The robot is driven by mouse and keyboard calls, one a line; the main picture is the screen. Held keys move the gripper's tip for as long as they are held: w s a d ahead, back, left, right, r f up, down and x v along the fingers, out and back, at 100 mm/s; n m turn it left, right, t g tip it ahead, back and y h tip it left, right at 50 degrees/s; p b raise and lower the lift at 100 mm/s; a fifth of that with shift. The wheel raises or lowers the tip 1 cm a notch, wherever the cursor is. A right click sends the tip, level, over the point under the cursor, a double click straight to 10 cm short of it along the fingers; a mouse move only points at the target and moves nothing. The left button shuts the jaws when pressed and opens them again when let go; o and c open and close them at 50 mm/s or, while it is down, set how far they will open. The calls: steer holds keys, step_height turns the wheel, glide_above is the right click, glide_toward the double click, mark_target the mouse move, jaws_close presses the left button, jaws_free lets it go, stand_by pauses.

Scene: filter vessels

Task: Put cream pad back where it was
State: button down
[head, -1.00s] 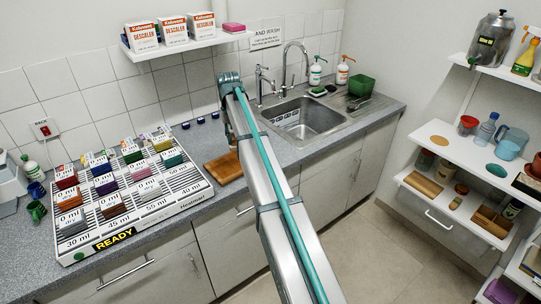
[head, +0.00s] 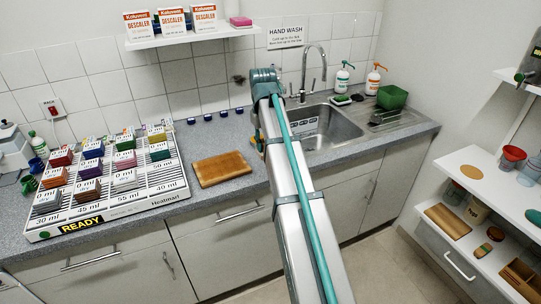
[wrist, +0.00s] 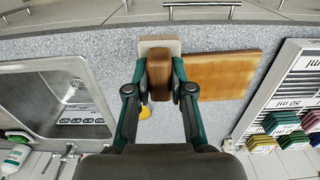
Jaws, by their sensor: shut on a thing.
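In the wrist view my gripper (wrist: 159,88) is shut on a brown block (wrist: 159,72). The cream pad (wrist: 160,43) shows as a pale slab at the block's far end; the block looks like its handle, but I cannot tell whether they are joined. The pad is over the grey worktop, beside the left end of a wooden board (wrist: 225,75). I cannot tell whether it touches the worktop.
A sink (head: 325,128) lies right of my arm. A white rack (head: 175,178) of coloured blocks stands to the left, with a READY label. Shelves (head: 480,185) stand at the far right. A yellow thing (wrist: 145,112) is below the gripper.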

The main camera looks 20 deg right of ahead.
steer(key=w+d+f+p, duration=0.1)
steer(key=w+d+f, duration=0.1)
steer(key=w, duration=0.1)
steer(key=w+d+f+p, duration=0.1)
steer(key=w+d+f, duration=0.1)
steer(key=w+f, duration=0.1)
steer(key=w+d+f+p, duration=0.2)
steer(key=w, duration=0.2)
steer(key=shift+d+f, duration=0.15)
steer(key=shift+f, duration=0.2)
steer(key=shift+w+d+f, duration=0.25)
steer(key=shift+w+f, duration=0.15)
steer(key=shift+f, duration=0.2)
steer(key=shift+w+d+f+p, duration=0.15)
steer(key=shift+f+p, duration=0.6)
steer(key=shift+f, duration=1.1)
steer(key=shift+f, duration=0.15)
steer(key=c, duration=1)
jaws_free()
step_height(320, 180, up, 12)
steer(key=b, duration=0.3)
